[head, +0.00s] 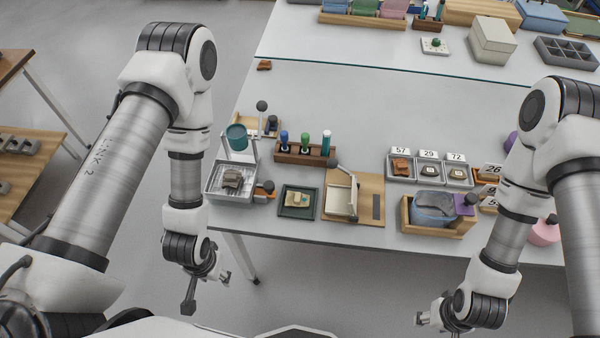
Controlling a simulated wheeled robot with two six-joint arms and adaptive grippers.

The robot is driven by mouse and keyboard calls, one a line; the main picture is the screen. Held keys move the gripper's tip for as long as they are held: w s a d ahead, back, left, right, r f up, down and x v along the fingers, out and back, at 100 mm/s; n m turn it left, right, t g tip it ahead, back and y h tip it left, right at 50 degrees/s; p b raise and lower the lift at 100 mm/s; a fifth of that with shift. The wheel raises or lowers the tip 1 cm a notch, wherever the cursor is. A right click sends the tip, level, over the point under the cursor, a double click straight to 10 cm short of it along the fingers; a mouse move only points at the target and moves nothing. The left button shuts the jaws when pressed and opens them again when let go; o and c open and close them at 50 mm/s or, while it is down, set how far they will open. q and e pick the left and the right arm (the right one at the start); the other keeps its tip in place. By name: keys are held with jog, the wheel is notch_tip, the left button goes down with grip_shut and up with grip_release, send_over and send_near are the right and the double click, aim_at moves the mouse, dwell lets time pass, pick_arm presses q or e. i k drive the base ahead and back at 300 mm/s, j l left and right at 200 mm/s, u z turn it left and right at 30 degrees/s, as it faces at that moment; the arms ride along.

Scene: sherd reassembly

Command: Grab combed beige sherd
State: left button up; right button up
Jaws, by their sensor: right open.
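A small beige sherd (299,198) lies in a dark green tray (286,211) near the table's front edge; combing on it is too small to make out. Other small pale sherds lie in the grey trays labelled 29 (428,171) and 72 (456,174), so I cannot tell for sure which is the combed beige one. My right gripper (437,318) is open and empty, low in front of the table at the lower right. My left gripper (207,284) hangs in front of the table at the left, apart from every sherd; its jaw opening is unclear.
A grey tray (232,196) with brownish sherds stands left of the green tray. A wooden stand (350,200) is to its right. A wooden box (428,229) with a grey-blue item is farther right. A bottle rack (303,154) stands behind. The table's middle is clear.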

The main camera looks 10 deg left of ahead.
aim_at(295, 200)
jog(key=k+l+z, duration=0.2)
jog(key=k+l, duration=0.2)
jog(key=l, duration=0.25)
jog(key=k+l+z, duration=0.1)
jog(key=l, duration=0.25)
jog(key=k, duration=0.05)
